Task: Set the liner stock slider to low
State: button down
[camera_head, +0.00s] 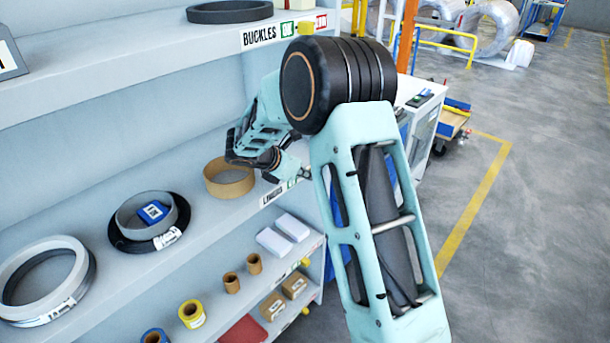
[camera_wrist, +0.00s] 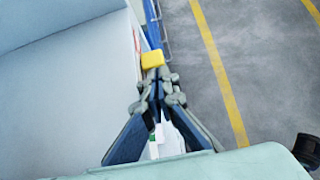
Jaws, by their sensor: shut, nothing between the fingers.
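The liners label (camera_head: 272,195) is on the front edge of the middle shelf in the head view, with a green mark beside it. My gripper (camera_head: 303,173) is at that edge, just right of the green mark, and hides the edge there. In the wrist view my gripper (camera_wrist: 158,73) is shut and empty. A yellow slider block (camera_wrist: 152,59) sits right at its fingertips; I cannot tell whether they touch. A red strip (camera_wrist: 137,40) shows on the shelf edge by the block. A green mark (camera_wrist: 152,142) shows lower down, between the gripper's links.
A tan ring (camera_head: 228,180) stands on the middle shelf close to my wrist. The buckles shelf edge (camera_head: 262,36) is above, with its own yellow slider (camera_head: 306,28). Boxes and rolls lie on the shelf below. Open floor (camera_head: 520,210) is to the right.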

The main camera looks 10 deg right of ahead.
jog(key=v, duration=1.2)
